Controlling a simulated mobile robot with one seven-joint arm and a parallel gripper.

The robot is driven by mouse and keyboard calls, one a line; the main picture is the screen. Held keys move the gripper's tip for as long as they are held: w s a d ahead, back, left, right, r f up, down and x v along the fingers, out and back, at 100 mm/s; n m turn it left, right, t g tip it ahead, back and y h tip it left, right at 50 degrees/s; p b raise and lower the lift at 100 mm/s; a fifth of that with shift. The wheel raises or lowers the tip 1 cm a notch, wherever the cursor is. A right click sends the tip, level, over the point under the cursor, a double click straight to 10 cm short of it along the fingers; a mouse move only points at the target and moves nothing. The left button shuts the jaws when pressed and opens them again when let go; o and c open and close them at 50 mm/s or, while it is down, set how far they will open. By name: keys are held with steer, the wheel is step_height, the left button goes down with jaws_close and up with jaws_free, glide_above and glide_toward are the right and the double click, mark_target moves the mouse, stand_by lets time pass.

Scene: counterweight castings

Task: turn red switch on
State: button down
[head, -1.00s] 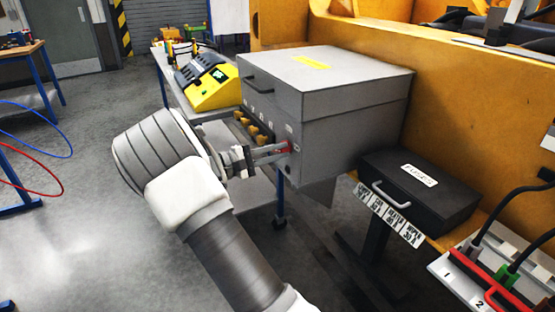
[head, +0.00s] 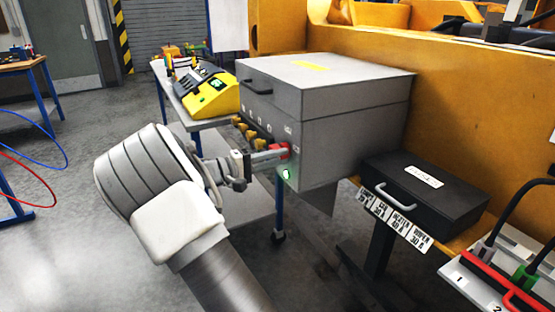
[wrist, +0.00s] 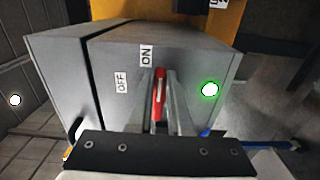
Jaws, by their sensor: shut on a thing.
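The red switch (head: 282,150) is on the front face of the grey box (head: 330,85), near its right edge. In the wrist view the red switch (wrist: 159,93) lies between my two fingers and points toward the ON label (wrist: 146,55). The OFF label (wrist: 122,82) is to its left. My gripper (head: 272,156) is shut on the red switch. A round lamp (head: 286,174) below the switch glows green; it also shows in the wrist view (wrist: 209,90). The fingers hide part of the switch.
Several yellow-brown knobs (head: 250,134) sit in a row left of the switch. A black case (head: 425,190) with a handle lies on the yellow ledge at right. A yellow device (head: 212,98) stands on the table behind. Open floor is at left.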

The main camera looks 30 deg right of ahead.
steer(key=c, duration=0.8)
jaws_free()
steer(key=shift+c, duration=0.2)
steer(key=shift+a, duration=0.15)
steer(key=a+p, duration=0.2)
steer(key=a, duration=1.5)
steer(key=shift+s+p, duration=0.3)
steer(key=shift+p, duration=0.05)
steer(key=shift+a, duration=0.1)
